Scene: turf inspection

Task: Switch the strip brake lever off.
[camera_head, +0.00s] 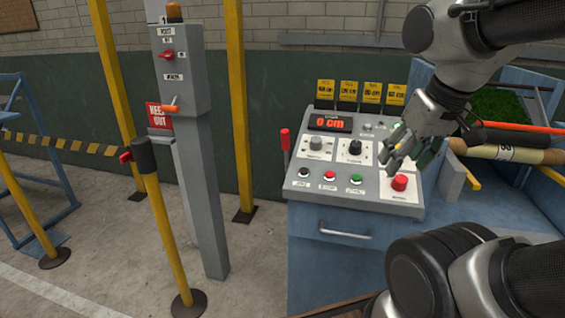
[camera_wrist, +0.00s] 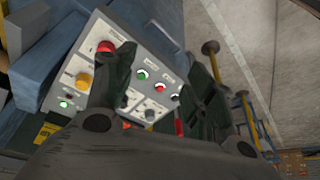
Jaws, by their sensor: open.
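A lever with a red grip (camera_head: 285,140) stands upright at the left side of the grey control console (camera_head: 310,205); I take it to be the brake lever, though no label on it is readable. It also shows in the wrist view (camera_wrist: 179,127), partly hidden by my gripper. My gripper (camera_head: 388,160) is open and empty above the right part of the console, well to the right of the lever. In the wrist view its two fingers (camera_wrist: 162,65) are spread, with console buttons visible between them.
The console carries a red 0 cm display (camera_head: 331,124), knobs, several buttons and a red mushroom button (camera_head: 400,182) below my gripper. A grey post (camera_head: 200,160) with red and orange handles stands left. Rolls (camera_head: 510,150) lie right.

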